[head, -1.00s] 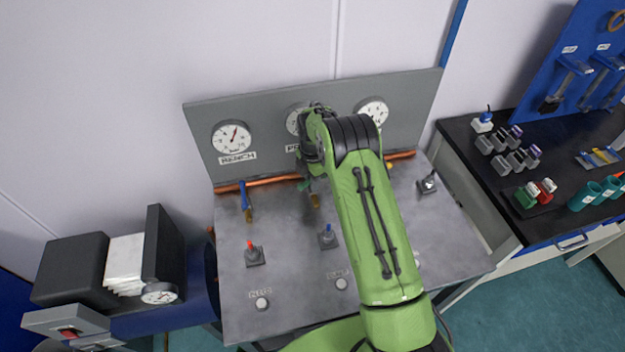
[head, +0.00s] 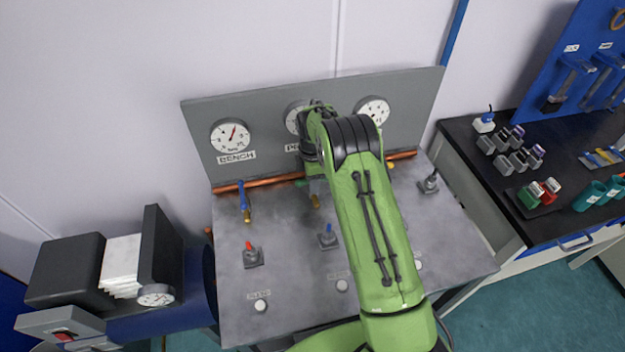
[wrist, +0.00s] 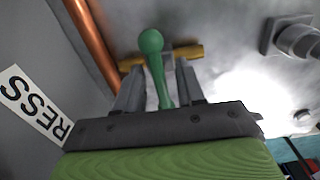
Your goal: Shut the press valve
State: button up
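The press valve has a green handle with a round knob (wrist: 151,42) and a brass body (wrist: 187,52). In the wrist view the handle stands between the two fingers of my gripper (wrist: 160,85), which are apart with a narrow gap on each side. In the head view only a bit of the green handle (head: 300,183) and the brass end (head: 315,201) show; my arm covers much of the valve. My gripper is mostly hidden there behind my green arm, in front of the middle gauge (head: 295,118). The PRESS label (wrist: 35,105) shows at left in the wrist view.
A copper pipe (head: 262,184) runs along the foot of the gauge panel (head: 270,145). A blue-handled valve (head: 242,196) is to the left. Red (head: 250,250) and blue (head: 328,234) toggles stand on the grey bench top (head: 290,270).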

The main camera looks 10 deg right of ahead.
notch_tip(320, 180, up, 16)
jog(key=p, duration=0.1)
dwell(0.4)
